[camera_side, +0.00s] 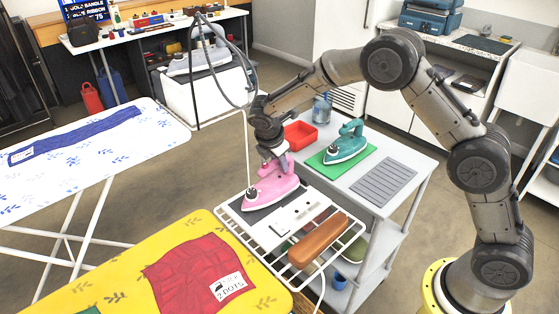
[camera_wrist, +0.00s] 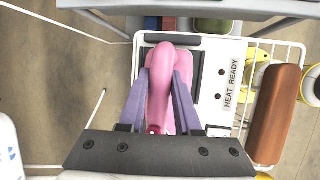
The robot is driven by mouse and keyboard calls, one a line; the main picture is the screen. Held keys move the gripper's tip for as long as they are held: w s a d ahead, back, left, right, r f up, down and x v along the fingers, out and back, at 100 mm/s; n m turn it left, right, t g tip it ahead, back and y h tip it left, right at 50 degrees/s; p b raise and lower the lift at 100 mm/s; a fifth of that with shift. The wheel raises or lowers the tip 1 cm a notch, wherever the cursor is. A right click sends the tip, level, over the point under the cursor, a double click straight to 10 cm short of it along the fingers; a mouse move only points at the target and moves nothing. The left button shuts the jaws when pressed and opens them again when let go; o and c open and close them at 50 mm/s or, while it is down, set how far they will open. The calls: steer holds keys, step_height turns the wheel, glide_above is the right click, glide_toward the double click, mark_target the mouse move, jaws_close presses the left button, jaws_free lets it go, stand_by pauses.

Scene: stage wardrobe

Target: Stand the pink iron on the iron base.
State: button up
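The pink iron (camera_side: 266,190) is at the left of the wire rack, over a dark plate, its sole roughly level. I cannot tell whether it touches the plate. In the wrist view its looped handle (camera_wrist: 160,85) is between my gripper's two purple fingers. My gripper (camera_side: 277,165) is above the iron, its fingers close against both sides of the handle with no clear gap (camera_wrist: 162,80). The iron base (camera_side: 297,215) is a white panel with dark parts, marked HEAT READY in the wrist view (camera_wrist: 234,55); the iron hides part of it.
A teal iron (camera_side: 346,145) stands on a green mat (camera_side: 325,162) on the grey cart, with a red bin (camera_side: 300,135) behind it. A brown wooden block (camera_side: 318,241) lies on the rack's near side. A yellow ironing board (camera_side: 120,268) with red cloth is at front left.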

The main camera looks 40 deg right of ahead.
mark_target(273, 189)
steer(key=o, duration=0.4)
steer(key=v, duration=1.2)
steer(key=shift+r, duration=0.3)
steer(key=s+d+r+m+y, duration=0.1)
steer(key=s+d+r+m, duration=0.15)
steer(key=s, duration=0.25)
steer(key=s+d+r+m+t+y, duration=0.1)
steer(key=s+r+m, duration=0.25)
steer(key=s, duration=0.25)
steer(key=s+d+r+m+y, duration=0.1)
steer(key=s+d+r+m, duration=0.15)
steer(key=s, duration=0.25)
steer(key=s+f+m+t+y, duration=0.1)
steer(key=s+m, duration=0.8)
steer(key=s, duration=0.9)
steer(key=shift+f+t+y, duration=0.3)
steer(key=shift+f+t, duration=0.2)
steer(key=shift+t, duration=0.2)
